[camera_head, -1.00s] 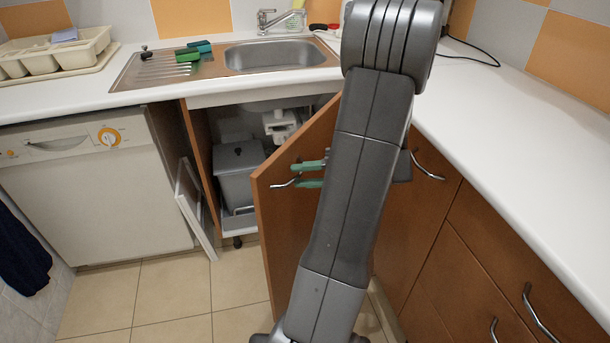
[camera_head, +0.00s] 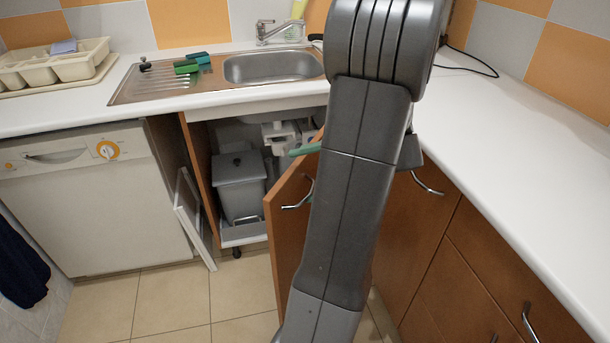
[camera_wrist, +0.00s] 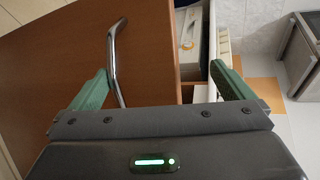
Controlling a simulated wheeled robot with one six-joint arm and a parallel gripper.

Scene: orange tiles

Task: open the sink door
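The brown sink door (camera_head: 285,235) stands open, swung out to the right of the cabinet under the sink. Its metal handle (camera_head: 298,196) is on the front face. My gripper (camera_wrist: 160,72) is open. The handle lies between the fingers but is not gripped. In the head view, one green finger (camera_head: 305,149) shows near the door's top; my arm hides the other and much of the door.
A grey bin (camera_head: 240,185) stands inside the cabinet. A white panel (camera_head: 190,215) leans at its left, next to the white dishwasher (camera_head: 90,205). The sink (camera_head: 270,67) and white counter (camera_head: 510,140) are above. Brown drawers (camera_head: 470,270) stand at right. Tiled floor is clear at front left.

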